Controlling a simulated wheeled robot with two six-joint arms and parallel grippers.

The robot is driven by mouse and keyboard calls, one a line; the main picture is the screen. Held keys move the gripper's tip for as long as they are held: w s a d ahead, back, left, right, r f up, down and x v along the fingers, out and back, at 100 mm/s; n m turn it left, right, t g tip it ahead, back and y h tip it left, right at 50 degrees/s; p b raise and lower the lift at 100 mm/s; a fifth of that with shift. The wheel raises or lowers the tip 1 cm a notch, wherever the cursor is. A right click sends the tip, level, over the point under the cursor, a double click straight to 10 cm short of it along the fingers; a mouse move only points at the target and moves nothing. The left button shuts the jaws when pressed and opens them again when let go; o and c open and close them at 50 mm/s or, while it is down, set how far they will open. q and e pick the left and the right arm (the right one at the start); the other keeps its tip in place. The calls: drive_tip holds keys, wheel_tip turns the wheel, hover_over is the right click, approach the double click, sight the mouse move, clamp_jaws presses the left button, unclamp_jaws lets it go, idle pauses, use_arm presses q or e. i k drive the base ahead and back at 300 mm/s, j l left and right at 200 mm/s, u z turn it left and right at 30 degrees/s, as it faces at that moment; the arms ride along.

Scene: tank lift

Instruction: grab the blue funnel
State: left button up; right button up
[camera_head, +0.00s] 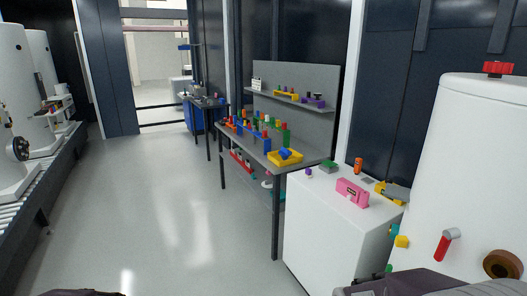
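I cannot clearly make out a blue funnel. A small blue object (285,153) sits in a yellow tray (297,160) at the near end of the long workbench; it is too small to tell its shape. Other blue items stand among the coloured pieces further back on that bench. Neither gripper shows; only dark and grey parts, likely of my own arms, appear along the bottom edge.
The workbench (262,158) has a back panel with a shelf. A white cabinet (330,225) with a pink box (352,193) stands nearer, beside a large white tank (470,170). A roller conveyor (45,180) runs along the left. The floor (150,215) between is clear.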

sight(284, 153)
drive_tip(key=i+j+u, duration=0.1)
drive_tip(key=i+j, duration=0.2)
drive_tip(key=i, duration=0.4)
drive_tip(key=i+j+u, duration=0.15)
drive_tip(key=i, duration=0.55)
drive_tip(key=i+j+u, duration=0.1)
drive_tip(key=i, duration=0.6)
drive_tip(key=i+l+u, duration=0.1)
drive_tip(key=i+l, duration=0.5)
drive_tip(key=l, duration=0.25)
drive_tip(key=i+l+u, duration=0.15)
drive_tip(key=i+l, duration=0.15)
drive_tip(key=l, duration=0.55)
drive_tip(key=i+j+u, duration=0.05)
